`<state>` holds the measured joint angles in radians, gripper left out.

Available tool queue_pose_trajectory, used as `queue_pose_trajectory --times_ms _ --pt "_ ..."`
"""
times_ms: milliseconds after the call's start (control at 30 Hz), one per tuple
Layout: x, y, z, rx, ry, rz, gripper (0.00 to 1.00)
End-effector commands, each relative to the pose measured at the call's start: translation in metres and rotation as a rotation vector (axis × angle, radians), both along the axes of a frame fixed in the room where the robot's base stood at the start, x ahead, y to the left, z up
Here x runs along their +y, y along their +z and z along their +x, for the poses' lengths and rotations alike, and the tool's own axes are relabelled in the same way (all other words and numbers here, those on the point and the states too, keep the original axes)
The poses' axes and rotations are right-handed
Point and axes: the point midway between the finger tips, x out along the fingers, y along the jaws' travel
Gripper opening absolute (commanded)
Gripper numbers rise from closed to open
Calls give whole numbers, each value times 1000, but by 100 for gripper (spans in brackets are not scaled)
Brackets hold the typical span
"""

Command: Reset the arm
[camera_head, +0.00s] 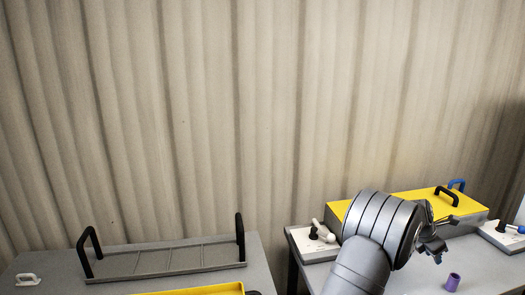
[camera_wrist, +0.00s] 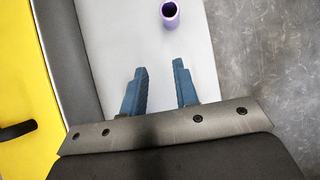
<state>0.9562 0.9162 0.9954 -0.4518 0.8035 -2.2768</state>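My gripper (camera_wrist: 160,82) shows in the wrist view with two blue fingers spread apart and nothing between them. In the head view my gripper (camera_head: 437,248) is at the right, above the right table, partly hidden by my arm. A purple cylinder (camera_head: 452,282) stands on that table, below and to the right of my gripper. In the wrist view the purple cylinder (camera_wrist: 169,14) is beyond the fingertips, apart from them, and its hollow top shows.
A yellow-topped tank (camera_head: 400,205) with black and blue handles stands behind my gripper. White units with levers (camera_head: 318,240) flank it. A grey rack (camera_head: 165,262) with black handles is on the left table, near a yellow edge (camera_head: 200,290) and a white handle (camera_head: 27,280).

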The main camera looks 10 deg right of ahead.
Motion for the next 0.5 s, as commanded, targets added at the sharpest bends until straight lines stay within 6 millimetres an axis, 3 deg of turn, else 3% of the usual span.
queue_pose_trajectory --times_ms 267,500 --pt "-44 -17 -5 -2 2 -1 28" --pt "-41 -37 30 -2 7 -1 28"
